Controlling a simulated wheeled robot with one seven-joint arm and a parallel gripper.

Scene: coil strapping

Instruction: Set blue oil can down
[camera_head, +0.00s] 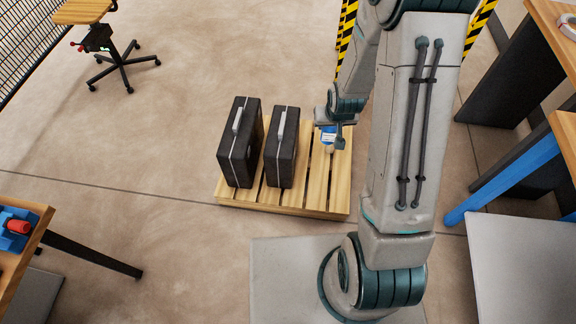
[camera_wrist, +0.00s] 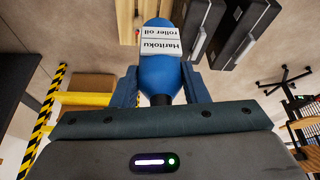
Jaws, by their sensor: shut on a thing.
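The blue oil can (camera_wrist: 158,75) has a white label reading "Haritoku roller oil". It sits between the two fingers of my gripper (camera_wrist: 160,88) in the wrist view, and the gripper is shut on it. In the head view, only a small blue and white part of the can (camera_head: 328,135) shows below my gripper (camera_head: 333,143). The gripper is over the right part of a wooden pallet (camera_head: 318,180). I cannot tell whether the can touches the pallet.
Two black cases (camera_head: 240,142) (camera_head: 282,147) stand upright on the pallet, left of my gripper. Yellow-black striped strips flank my arm at the back. A table with a blue leg (camera_head: 505,180) is at right. A wheeled stool (camera_head: 105,40) stands at the back left. Open floor lies left of the pallet.

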